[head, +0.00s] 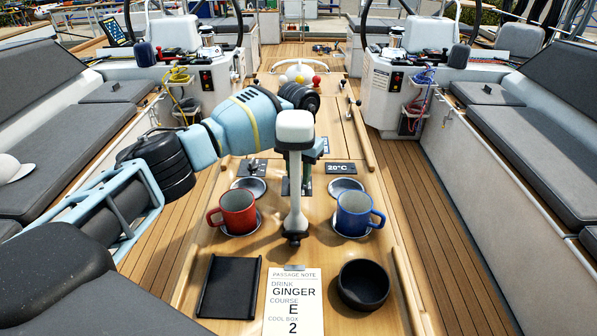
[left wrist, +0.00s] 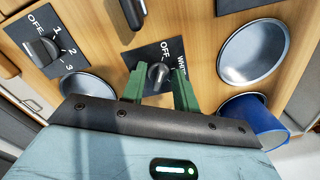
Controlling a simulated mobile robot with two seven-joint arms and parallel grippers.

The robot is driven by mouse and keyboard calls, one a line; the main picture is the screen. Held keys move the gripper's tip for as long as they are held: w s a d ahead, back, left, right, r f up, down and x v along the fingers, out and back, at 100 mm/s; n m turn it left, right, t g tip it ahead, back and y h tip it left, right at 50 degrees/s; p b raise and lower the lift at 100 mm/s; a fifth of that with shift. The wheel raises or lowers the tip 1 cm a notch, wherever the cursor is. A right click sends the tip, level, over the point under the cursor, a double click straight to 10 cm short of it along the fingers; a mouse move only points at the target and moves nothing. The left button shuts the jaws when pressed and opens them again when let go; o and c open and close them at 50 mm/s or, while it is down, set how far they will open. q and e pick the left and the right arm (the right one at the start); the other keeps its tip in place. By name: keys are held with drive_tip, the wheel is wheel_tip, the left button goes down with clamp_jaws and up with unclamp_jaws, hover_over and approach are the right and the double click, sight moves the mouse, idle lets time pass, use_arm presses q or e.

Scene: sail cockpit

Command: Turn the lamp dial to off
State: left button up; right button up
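The lamp dial (left wrist: 158,75) is a dark knob on a black plate marked OFF and another word, partly covered, in the left wrist view. The exact mark it points at is hard to tell. My left gripper (left wrist: 158,88) has its green fingers on either side of the knob, with small gaps showing; it is open. In the head view my left arm (head: 243,118) reaches over the table, and its fingers are mostly hidden behind a white upright post (head: 295,130), likely the lamp. My right gripper is in neither view.
A second dial (left wrist: 42,48) marked OFF, 1, 2, 3 sits to the left. A red mug (head: 238,212) and a blue mug (head: 354,216) flank the post. A note (head: 292,305), black tray (head: 229,288) and black bowl (head: 363,286) lie nearer.

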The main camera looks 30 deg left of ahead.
use_arm(q)
drive_tip(key=shift+r, duration=3.95)
drive_tip(key=shift+s+a, duration=0.1)
